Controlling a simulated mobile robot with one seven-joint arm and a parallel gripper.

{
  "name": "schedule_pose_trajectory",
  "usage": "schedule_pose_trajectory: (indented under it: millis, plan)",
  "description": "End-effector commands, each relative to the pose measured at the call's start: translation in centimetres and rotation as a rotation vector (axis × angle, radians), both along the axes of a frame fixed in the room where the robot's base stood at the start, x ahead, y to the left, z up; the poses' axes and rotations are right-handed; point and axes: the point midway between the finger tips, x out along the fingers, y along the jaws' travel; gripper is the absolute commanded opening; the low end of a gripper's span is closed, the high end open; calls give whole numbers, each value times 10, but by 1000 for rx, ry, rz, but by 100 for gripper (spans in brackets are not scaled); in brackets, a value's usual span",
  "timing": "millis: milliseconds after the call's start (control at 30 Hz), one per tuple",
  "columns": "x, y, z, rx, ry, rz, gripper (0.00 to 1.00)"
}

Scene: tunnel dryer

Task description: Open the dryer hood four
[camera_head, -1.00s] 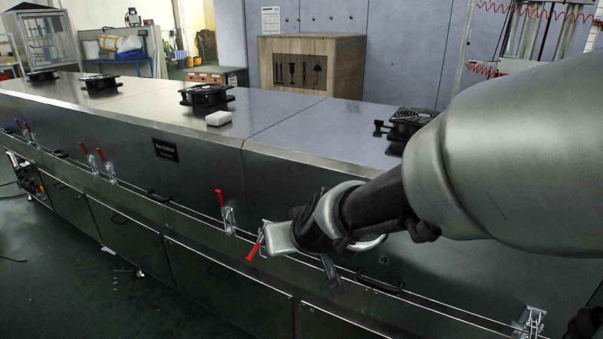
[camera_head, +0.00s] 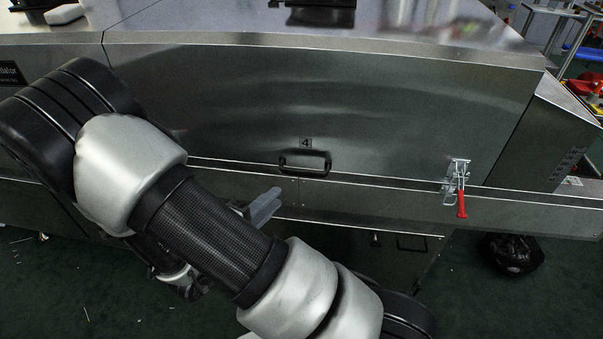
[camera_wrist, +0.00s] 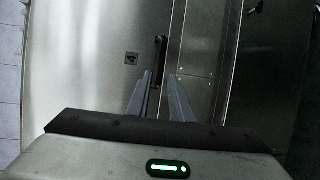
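Dryer hood four (camera_head: 380,110) is a long steel cover marked with a small "4". It is down, its lower edge along the seam with the base. Its black bar handle (camera_head: 305,162) sits just below the label, and the handle also shows in the wrist view (camera_wrist: 160,50). A latch (camera_head: 458,180) at the hood's right has its red lever pointing down. My gripper (camera_head: 264,206) is just below and left of the handle, apart from it as far as I can tell. In the wrist view, the fingers of my gripper (camera_wrist: 160,80) are spread and empty, pointing toward the handle.
The steel base below the hood has another handle (camera_head: 411,243). A black bag (camera_head: 512,254) lies on the floor at the right. My arm covers the lower left of the head view.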

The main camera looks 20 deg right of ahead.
Motion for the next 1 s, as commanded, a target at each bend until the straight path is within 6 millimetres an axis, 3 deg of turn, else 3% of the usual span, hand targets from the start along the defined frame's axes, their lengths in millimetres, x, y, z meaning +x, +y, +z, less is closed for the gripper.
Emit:
schedule_pose_trajectory:
  millis: [400, 600, 800, 1000]
  plan:
    - [48, -77, -19, 1, -1, -4, 20]
    - [68, -106, -25, 3, -1, -2, 20]
    - [79, -121, -28, 4, -1, 0, 20]
    - [81, -124, -28, 3, 1, 2, 20]
